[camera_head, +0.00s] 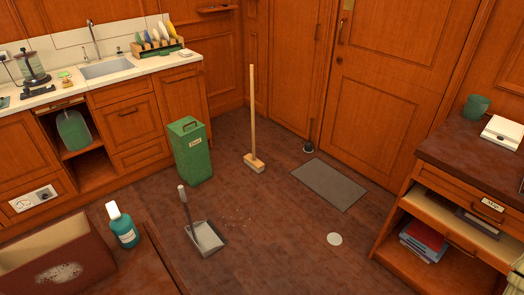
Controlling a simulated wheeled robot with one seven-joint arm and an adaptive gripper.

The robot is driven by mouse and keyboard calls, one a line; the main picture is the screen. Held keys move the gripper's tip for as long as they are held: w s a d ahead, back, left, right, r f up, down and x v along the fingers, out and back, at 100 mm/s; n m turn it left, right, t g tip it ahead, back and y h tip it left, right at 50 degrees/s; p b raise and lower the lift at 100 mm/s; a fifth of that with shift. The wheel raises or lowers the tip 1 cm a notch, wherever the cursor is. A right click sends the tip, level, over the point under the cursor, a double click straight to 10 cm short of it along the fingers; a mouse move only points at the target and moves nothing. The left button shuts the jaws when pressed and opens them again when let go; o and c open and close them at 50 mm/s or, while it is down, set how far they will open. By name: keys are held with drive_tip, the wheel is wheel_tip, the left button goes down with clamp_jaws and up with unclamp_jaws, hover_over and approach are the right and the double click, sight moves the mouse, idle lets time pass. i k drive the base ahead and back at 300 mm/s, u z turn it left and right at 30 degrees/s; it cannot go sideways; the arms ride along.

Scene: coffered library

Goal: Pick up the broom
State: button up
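The broom (253,115) stands upright on the dark floor near the back corner, in the middle of the head view. It has a long, light wooden handle and a wide, pale head (254,163) resting on the floor. Nothing hides it. Its handle rises in front of the wood-panelled wall. My gripper is not in view, so I cannot see whether it is open or shut.
A green bin (191,153) stands left of the broom. A dustpan (207,238) with an upright handle is on the floor in front. A grey mat (329,184) lies to the right, with a white disc (334,239) nearer. Table (157,274) and desk (455,150) flank open floor.

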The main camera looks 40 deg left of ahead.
sight(250, 159)
drive_tip(key=i, duration=1.95)
drive_tip(key=u, duration=1.25)
drive_tip(key=i, duration=1.35)
drive_tip(key=u, duration=1.7)
